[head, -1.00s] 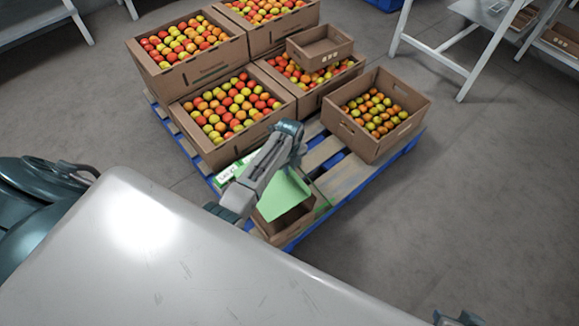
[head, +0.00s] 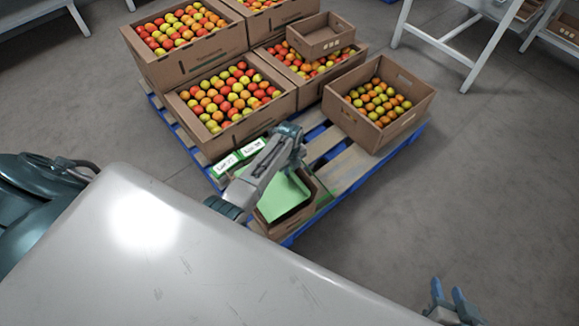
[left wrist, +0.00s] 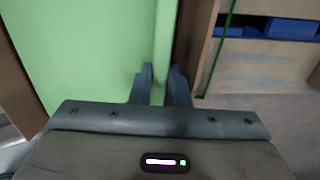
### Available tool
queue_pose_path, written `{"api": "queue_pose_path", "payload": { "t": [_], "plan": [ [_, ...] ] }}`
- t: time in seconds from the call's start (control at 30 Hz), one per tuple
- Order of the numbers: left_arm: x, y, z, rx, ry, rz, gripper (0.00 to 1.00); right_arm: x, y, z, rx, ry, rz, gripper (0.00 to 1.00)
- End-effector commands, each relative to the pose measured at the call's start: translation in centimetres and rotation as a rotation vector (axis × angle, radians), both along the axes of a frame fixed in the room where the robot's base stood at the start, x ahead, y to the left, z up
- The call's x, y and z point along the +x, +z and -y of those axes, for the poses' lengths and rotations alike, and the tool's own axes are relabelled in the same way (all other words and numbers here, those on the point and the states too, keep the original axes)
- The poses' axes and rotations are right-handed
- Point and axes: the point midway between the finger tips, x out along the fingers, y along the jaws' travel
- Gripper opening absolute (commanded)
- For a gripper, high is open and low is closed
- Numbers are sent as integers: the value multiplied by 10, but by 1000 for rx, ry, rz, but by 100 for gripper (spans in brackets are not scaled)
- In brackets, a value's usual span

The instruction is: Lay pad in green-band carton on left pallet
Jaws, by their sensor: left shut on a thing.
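The green pad (head: 284,199) hangs from my left gripper (head: 297,165) over the mouth of a small brown carton (head: 275,233) at the pallet's near corner. The pad covers much of the opening, with a dark gap along its right side. In the left wrist view the pad (left wrist: 80,45) fills the left part, and the left gripper's fingers (left wrist: 161,88) are closed on its edge. A carton wall (left wrist: 207,45) with a thin green band stands just right of the fingers. My right gripper (head: 452,297) is open and empty at the lower right, above the floor.
The blue-edged pallet (head: 345,172) also holds several cartons of tomatoes, one (head: 403,118) at its right corner. A small empty-looking box (head: 320,42) sits on a back carton. Green-and-white lot labels (head: 240,155) lie left of my left gripper.

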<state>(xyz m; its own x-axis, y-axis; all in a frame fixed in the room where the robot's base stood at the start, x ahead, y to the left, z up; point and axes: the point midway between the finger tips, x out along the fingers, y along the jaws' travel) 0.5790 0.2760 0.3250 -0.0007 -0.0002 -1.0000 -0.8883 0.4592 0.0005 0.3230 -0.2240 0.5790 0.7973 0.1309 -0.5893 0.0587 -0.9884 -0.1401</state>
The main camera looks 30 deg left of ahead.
Motion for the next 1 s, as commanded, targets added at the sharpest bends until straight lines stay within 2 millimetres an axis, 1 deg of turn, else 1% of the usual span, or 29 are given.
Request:
{"api": "queue_pose_path", "payload": {
  "t": [0.2, 0.5, 0.7, 1.0],
  "plan": [
    [0, -7, 0, 0, 0, 0, 0, 17, 14, 3, -5, -10, 106, 36],
    [0, -15, 0, 0, 0, 0, 0, 35, 35, 6, -12, -23, 240, 36],
    [0, -18, 0, 0, 0, 0, 0, 41, 43, 7, -13, -28, 289, 36],
    [0, -18, 0, 0, 0, 0, 0, 42, 45, 7, -15, -29, 302, 36]
  ]
}}
